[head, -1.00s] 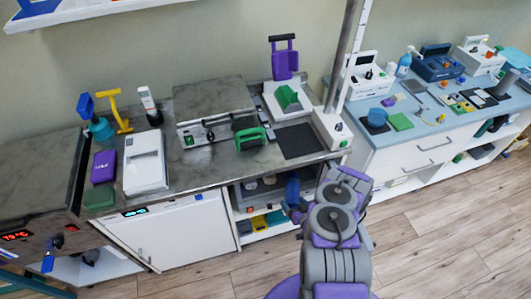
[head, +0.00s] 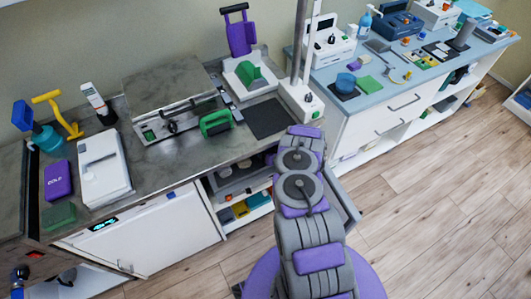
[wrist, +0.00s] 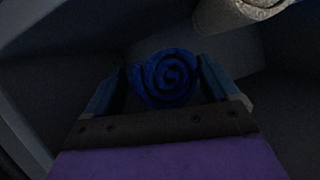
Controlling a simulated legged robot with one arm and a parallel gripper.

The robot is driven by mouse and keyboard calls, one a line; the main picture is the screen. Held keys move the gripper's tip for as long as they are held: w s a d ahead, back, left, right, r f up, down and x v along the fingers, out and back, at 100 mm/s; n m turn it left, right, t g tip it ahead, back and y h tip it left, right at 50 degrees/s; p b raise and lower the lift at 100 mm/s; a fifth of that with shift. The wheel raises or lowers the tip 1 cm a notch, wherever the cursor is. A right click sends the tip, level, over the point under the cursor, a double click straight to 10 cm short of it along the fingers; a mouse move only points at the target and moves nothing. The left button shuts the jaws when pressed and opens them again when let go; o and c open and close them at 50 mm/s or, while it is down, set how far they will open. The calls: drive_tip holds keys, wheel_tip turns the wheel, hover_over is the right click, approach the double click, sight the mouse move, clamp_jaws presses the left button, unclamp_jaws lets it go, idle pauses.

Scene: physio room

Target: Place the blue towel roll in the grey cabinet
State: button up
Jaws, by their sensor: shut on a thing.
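The blue towel roll (wrist: 168,78) shows its spiral end in the wrist view. It sits between the two fingers of my gripper (wrist: 165,85), which is shut on it. The surroundings there are dark, with grey surfaces close around the fingers. In the head view my grey and purple arm reaches toward the counter front, and it hides the gripper and roll. A grey panel or box side (head: 343,203) shows just right of my arm, below the counter; I cannot tell whether it belongs to the grey cabinet.
In the wrist view a pale roll (wrist: 238,12) lies at the upper right. Open shelves (head: 247,205) with coloured items are left of my arm, beside a white door (head: 150,238). The counter (head: 185,150) carries several devices. The wooden floor (head: 440,200) at right is clear.

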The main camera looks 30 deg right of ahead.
drive_tip(key=shift+w+d+f, duration=0.1)
drive_tip(key=shift+w+d, duration=0.25)
drive_tip(key=shift+w, duration=0.45)
wheel_tip(320, 180, down, 4)
drive_tip(key=shift+r+b, duration=0.1)
drive_tip(key=shift+b, duration=0.85)
drive_tip(key=shift+r, duration=0.15)
drive_tip(key=o, duration=0.9)
drive_tip(key=shift+o, duration=0.2)
